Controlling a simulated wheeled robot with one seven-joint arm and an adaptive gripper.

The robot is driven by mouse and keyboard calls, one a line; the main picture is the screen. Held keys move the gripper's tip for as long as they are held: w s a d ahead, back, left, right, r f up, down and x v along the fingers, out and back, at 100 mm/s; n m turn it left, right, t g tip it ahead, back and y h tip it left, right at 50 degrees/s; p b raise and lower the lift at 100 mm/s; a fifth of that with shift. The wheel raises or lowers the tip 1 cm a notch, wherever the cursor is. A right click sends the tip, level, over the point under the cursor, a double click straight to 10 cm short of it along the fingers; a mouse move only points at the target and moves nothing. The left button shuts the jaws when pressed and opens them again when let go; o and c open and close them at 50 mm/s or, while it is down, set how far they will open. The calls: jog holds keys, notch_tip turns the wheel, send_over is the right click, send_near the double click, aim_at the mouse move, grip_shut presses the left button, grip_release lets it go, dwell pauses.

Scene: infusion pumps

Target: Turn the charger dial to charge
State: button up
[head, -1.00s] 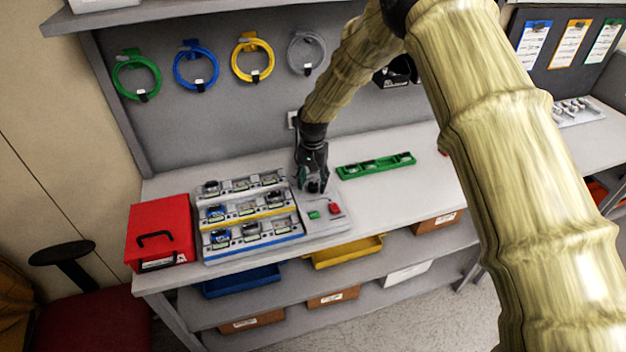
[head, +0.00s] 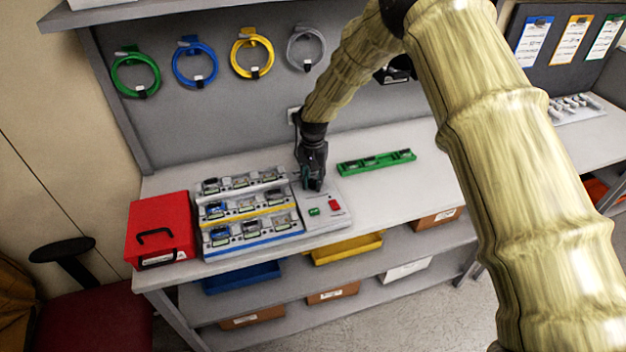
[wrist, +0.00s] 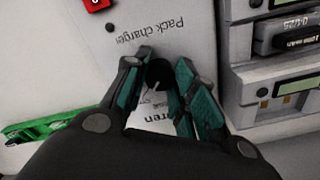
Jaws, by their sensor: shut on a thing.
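The pack charger (head: 341,216) is a pale panel at the right end of the battery rack, with a green and a red part on its front. Its printed name also shows in the wrist view (wrist: 153,28). My gripper (head: 313,186) reaches down over the panel's back part. In the wrist view my gripper (wrist: 160,80) is shut on the black charger dial (wrist: 158,72), with a teal-lined finger on each side. The fingers hide part of the dial and the lettering around it, so its setting cannot be read.
The rack (head: 250,241) with several battery packs stands directly left of the charger. A green tray (head: 376,162) lies to the right, and a red case (head: 160,215) stands at the far left.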

aim_at(314, 182)
jog(key=n+b, duration=0.2)
jog(key=n, duration=0.1)
jog(key=shift+f+n, duration=0.1)
jog(key=shift+n, duration=0.3)
jog(key=n+b, duration=0.2)
jog(key=n, duration=0.2)
jog(key=shift+n, duration=0.3)
jog(key=o, duration=1)
jog(key=shift+d, duration=0.1)
jog(key=shift+o, duration=0.2)
notch_tip(314, 182, up, 12)
